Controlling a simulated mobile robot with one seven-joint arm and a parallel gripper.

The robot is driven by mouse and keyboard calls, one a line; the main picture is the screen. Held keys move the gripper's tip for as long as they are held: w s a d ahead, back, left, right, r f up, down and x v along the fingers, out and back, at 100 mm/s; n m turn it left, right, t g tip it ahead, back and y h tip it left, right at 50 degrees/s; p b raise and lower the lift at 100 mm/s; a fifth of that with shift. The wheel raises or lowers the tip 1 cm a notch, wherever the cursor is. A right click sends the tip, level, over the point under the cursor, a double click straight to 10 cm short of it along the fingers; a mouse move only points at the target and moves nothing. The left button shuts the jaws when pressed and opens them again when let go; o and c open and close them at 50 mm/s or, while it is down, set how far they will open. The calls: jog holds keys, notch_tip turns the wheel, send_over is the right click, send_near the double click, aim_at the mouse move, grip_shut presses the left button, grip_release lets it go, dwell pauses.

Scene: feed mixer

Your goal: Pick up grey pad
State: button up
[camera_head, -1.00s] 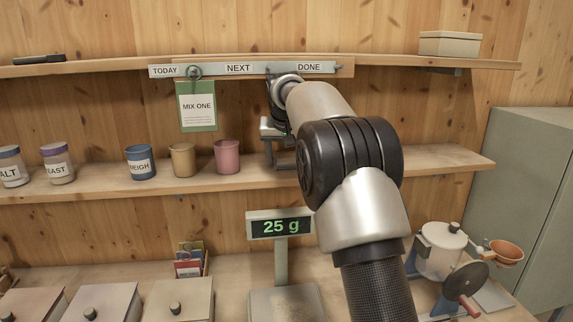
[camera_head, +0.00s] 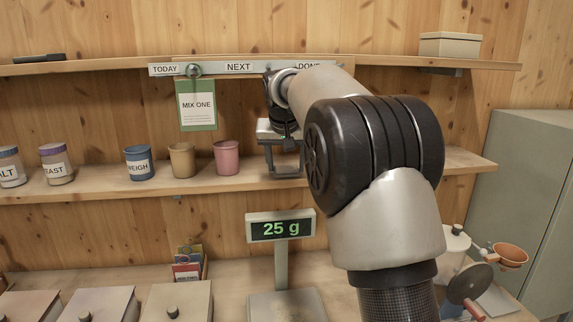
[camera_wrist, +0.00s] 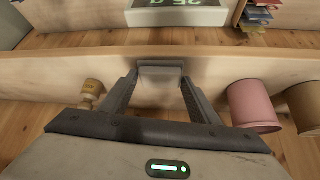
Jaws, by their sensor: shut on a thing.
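The grey pad (camera_wrist: 160,70) shows in the wrist view as a small grey block between the fingertips. My gripper (camera_wrist: 160,82) is shut on it, one dark finger at each side. In the head view my gripper (camera_head: 286,160) hangs at the middle shelf, right of the pink cup, with its fingers pointing down. The pad is small and dark there, at the fingertips. I cannot tell whether it touches the shelf.
The pink cup (camera_head: 227,157) and tan cup (camera_head: 182,160) stand left of my gripper. A small wooden knobbed object (camera_wrist: 92,90) stands on the other side. The scale display (camera_head: 281,228) reads 25 g below. The DONE rail (camera_head: 309,66) runs above.

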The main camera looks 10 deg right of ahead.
jog(key=s+a+b, duration=0.2)
jog(key=s+b, duration=0.1)
jog(key=s, duration=0.9)
jog(key=shift+s+a, duration=0.2)
jog(key=shift+s, duration=0.05)
